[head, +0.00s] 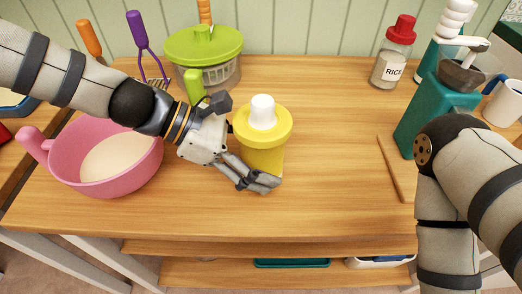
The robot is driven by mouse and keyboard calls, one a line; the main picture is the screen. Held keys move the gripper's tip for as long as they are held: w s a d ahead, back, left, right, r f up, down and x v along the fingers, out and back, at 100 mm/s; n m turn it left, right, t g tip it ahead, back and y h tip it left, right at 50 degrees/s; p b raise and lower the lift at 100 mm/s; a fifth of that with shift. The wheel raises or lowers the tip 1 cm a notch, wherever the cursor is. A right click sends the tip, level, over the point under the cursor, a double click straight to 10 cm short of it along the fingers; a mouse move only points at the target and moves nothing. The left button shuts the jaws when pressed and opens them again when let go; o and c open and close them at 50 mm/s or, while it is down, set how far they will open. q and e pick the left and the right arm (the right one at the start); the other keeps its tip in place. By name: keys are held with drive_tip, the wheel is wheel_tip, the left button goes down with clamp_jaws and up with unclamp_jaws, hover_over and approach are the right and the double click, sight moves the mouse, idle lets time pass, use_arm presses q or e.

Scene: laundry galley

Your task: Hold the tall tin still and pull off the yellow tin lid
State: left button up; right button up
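The tall tin (262,160) is yellow and stands upright on the wooden counter. Its wide yellow lid (262,127) with a white knob (263,110) sits on top. My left gripper (258,182) reaches in from the left, low at the tin's front left side. Grey finger parts cross in front of the tin's lower body. Whether another finger is behind the tin is hidden, so I cannot tell if it grips. My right arm shows at the right edge, but its gripper is out of view.
A pink pan (72,160) stands left of the tin, a green-lidded container (205,75) behind it. A rice jar (391,65), teal grinder (425,115) and white mug (505,102) stand right. A thin stick (391,168) lies before the grinder. The counter right of the tin is clear.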

use_arm(q)
drive_tip(key=shift+c, duration=0.3)
drive_tip(key=c, duration=1.1)
drive_tip(key=shift+f, duration=0.1)
use_arm(e)
drive_tip(key=shift+w+r, duration=0.1)
drive_tip(key=shift+r, duration=0.05)
